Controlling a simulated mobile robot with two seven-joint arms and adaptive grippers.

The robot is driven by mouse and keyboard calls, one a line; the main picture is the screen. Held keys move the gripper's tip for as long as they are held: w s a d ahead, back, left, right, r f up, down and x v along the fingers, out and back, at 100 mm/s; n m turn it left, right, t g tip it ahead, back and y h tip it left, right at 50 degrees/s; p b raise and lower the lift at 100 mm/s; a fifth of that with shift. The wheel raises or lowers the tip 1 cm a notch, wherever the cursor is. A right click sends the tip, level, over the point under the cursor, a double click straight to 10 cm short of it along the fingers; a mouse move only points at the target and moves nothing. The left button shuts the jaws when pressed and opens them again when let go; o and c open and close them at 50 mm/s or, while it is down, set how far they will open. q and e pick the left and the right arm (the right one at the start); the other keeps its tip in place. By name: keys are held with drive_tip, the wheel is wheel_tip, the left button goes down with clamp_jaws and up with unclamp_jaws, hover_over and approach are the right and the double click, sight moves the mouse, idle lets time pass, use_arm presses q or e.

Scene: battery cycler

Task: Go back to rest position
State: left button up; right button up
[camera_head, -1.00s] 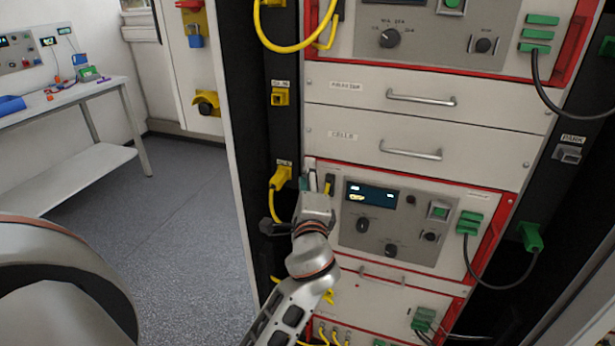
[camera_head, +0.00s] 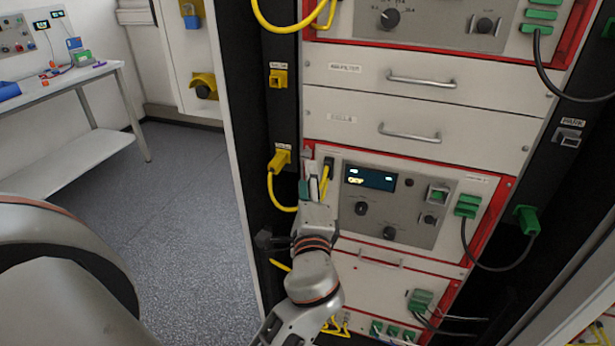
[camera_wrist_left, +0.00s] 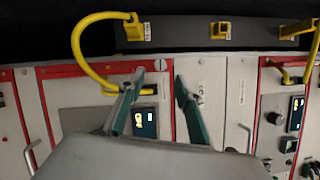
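My left gripper (camera_head: 313,185) is in front of the left edge of the cycler unit with the lit display (camera_head: 370,178). In the left wrist view, its two teal-padded fingers (camera_wrist_left: 156,92) stand apart with a clear gap, so it is open. A yellow cable plug (camera_head: 326,172) sits at the unit's left edge, close beside the fingers. In the left wrist view, the yellow cable (camera_wrist_left: 84,50) loops to this plug, which lies behind the left finger. I cannot tell whether they touch. My right gripper is in neither view.
Yellow sockets (camera_head: 278,79) line the dark rack post on the left. Drawer handles (camera_head: 410,133) stick out above the unit. Green plugs (camera_head: 467,206) with black cables hang on the right. A workbench (camera_head: 60,95) stands at the far left, with open floor (camera_head: 185,205) before it.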

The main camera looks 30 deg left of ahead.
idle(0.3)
use_arm(q)
drive_tip(key=s+d+f+n+h, duration=0.1)
drive_tip(key=d+f+h, duration=0.2)
drive_tip(key=f, duration=0.5)
drive_tip(key=s+d+f+g+h, duration=0.1)
drive_tip(key=s+d+f+h, duration=0.15)
drive_tip(key=f, duration=0.45)
drive_tip(key=s+d+f+n+h, duration=0.15)
drive_tip(key=f+h, duration=0.25)
drive_tip(key=f, duration=0.4)
drive_tip(key=s+d+f+n+g+h, duration=0.2)
drive_tip(key=s+f+n, duration=0.1)
drive_tip(key=s+f, duration=0.4)
drive_tip(key=s+d+f+n+g+h, duration=0.1)
drive_tip(key=s+d+f+n+h, duration=0.1)
drive_tip(key=s+f, duration=0.5)
drive_tip(key=shift+s+d+f+n+g, duration=0.25)
drive_tip(key=shift+d+n+g, duration=0.25)
drive_tip(key=shift+n, duration=0.45)
drive_tip(key=shift+d, duration=0.1)
